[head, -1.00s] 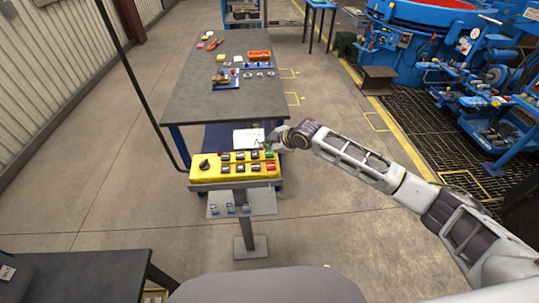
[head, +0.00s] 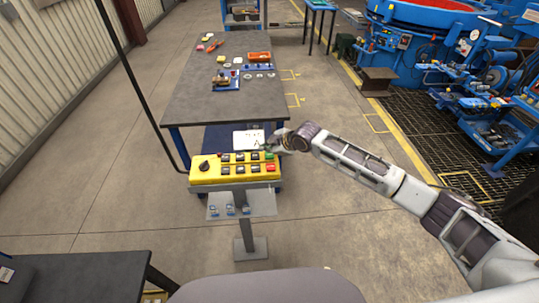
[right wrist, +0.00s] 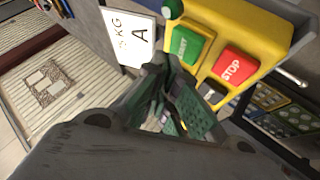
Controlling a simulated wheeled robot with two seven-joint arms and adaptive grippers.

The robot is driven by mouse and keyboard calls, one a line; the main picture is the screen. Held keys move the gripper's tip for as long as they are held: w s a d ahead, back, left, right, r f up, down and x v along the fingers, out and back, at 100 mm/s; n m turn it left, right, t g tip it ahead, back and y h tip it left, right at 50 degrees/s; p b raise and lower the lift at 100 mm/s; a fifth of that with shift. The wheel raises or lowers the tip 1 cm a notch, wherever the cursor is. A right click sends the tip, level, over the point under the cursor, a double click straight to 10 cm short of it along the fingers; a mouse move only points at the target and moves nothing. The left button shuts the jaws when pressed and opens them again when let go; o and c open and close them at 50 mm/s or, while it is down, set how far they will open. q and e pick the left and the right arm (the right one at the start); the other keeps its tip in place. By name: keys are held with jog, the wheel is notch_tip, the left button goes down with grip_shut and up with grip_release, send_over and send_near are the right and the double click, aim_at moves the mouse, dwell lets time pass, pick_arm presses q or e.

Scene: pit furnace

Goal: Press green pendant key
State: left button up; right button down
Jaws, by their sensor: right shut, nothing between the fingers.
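The yellow pendant (head: 235,175) lies on a stand and carries two rows of keys with a black knob at its left end. Its green key (head: 269,156) is at the far right end, in the back row, above a red key (head: 271,167). In the right wrist view the green key (right wrist: 186,45) reads START, partly unclear, and the red key (right wrist: 232,67) reads STOP. My right gripper (head: 266,145) is shut and empty, just behind the green key. In the wrist view its fingertips (right wrist: 166,68) overlap the green key's lower left edge; contact cannot be told. My left gripper is not in view.
A white card (head: 248,138) lies behind the pendant. A long grey table (head: 215,95) with small parts stands beyond. A small shelf (head: 240,206) is on the stand's front. A dark pole rises at the left. Blue machinery (head: 420,40) stands at the right.

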aim_at(268, 156)
jog(key=shift+f, duration=0.95)
dwell(2.0)
jog(key=shift+r, duration=0.1)
jog(key=shift+r+p, duration=0.6)
jog(key=shift+r, duration=0.25)
jog(key=shift+r, duration=2.5)
